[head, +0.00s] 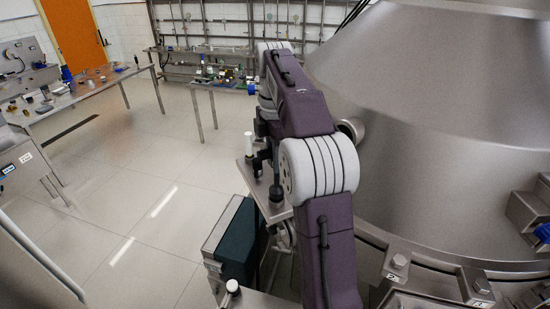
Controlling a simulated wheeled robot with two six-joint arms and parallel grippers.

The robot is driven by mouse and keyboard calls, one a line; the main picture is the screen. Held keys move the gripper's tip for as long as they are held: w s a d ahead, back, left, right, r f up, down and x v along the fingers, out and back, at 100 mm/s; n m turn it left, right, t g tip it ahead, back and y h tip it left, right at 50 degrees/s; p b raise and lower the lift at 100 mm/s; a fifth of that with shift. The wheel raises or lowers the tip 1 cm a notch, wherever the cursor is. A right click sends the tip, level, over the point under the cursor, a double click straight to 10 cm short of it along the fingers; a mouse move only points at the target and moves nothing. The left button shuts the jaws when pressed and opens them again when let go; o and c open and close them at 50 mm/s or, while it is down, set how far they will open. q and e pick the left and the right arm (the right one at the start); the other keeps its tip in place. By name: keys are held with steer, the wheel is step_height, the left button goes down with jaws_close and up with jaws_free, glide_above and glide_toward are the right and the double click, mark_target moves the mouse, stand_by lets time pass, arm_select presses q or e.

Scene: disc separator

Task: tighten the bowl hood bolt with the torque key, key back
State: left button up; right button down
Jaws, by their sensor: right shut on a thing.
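The bowl hood (430,130) is the large grey metal cone filling the right side. My right arm rises from the bottom centre and folds over. Its right gripper (266,158) is small and partly hidden behind the arm, low over a metal shelf. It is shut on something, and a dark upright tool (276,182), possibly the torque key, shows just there. I cannot make out the grip itself. My left gripper is out of view.
A white-handled item (249,143) stands on the metal shelf (247,174) left of my arm. A dark green box (238,240) is below. A bench (90,88) with small parts stands at left. The tiled floor (150,180) between is clear.

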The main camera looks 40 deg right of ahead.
steer(key=shift+f, duration=0.15)
steer(key=shift+f+b, duration=0.65)
steer(key=shift+f, duration=0.15)
stand_by(0.4)
steer(key=shift+f+b, duration=0.7)
steer(key=shift+f, duration=0.15)
steer(key=c, duration=1.2)
jaws_free()
steer(key=shift+r, duration=0.15)
steer(key=shift+o, duration=0.2)
